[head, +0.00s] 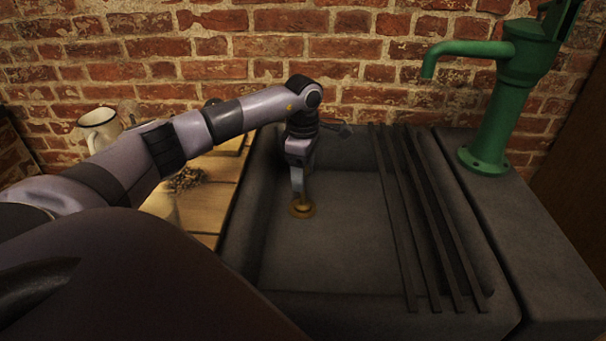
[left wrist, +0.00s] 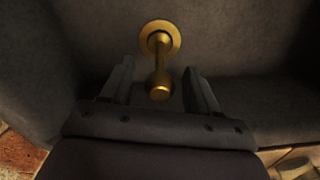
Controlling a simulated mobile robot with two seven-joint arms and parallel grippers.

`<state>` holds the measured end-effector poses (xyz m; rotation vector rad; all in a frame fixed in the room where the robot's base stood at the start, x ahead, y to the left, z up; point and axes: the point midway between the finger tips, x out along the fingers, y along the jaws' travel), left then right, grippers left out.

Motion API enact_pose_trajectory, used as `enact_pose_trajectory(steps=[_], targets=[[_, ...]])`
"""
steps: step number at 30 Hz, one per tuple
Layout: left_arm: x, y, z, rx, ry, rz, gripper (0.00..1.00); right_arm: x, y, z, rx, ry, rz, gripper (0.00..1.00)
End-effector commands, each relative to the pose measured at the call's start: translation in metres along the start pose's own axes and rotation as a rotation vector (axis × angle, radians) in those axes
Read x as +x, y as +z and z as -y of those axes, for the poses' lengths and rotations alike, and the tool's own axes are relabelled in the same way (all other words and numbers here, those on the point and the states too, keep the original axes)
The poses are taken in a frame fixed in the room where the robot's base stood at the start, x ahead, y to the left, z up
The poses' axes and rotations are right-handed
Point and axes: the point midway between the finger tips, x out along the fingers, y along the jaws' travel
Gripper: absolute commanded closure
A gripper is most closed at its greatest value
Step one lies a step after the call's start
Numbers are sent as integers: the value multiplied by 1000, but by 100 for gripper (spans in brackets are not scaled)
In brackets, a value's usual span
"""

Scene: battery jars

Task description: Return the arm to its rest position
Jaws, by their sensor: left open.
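My left arm reaches in from the left over the dark stone sink (head: 345,262) in the head view. The left gripper (head: 299,194) points down into the basin near its left side, just above a brass drain piece (head: 303,210). In the left wrist view, the left gripper (left wrist: 160,92) has its two fingers apart. The brass piece (left wrist: 160,62), a round flange with a short rod, shows between and beyond the fingers. I cannot tell whether the fingers touch it. My right gripper is not in view.
A green hand pump (head: 492,120) stands on the ledge at right. Dark bars (head: 420,215) lie across the sink's right part. A wooden counter (head: 212,203) at left holds a white mug (head: 100,129) and a small pile of bits (head: 187,179). A brick wall (head: 350,55) closes the back.

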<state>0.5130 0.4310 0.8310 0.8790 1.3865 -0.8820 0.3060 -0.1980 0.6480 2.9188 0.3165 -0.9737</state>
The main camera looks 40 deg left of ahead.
Motion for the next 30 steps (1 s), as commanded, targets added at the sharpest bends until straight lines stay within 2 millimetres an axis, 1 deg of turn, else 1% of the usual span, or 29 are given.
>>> enact_pose_trajectory(steps=[1,3,9,13,21,23,26,30], targets=[[-9,0,-1,-1,3,1,40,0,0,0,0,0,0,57],[-22,0,-1,-1,5,2,40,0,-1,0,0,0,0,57],[-52,0,-1,-1,4,2,40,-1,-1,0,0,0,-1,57],[-61,0,0,-1,3,2,40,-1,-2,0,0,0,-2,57],[-65,0,0,-1,2,1,40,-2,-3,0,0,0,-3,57],[-70,0,0,-1,2,1,40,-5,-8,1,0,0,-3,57],[-88,0,0,-1,3,2,40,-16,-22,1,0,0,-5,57],[-126,0,0,-1,3,2,40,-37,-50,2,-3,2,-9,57]])
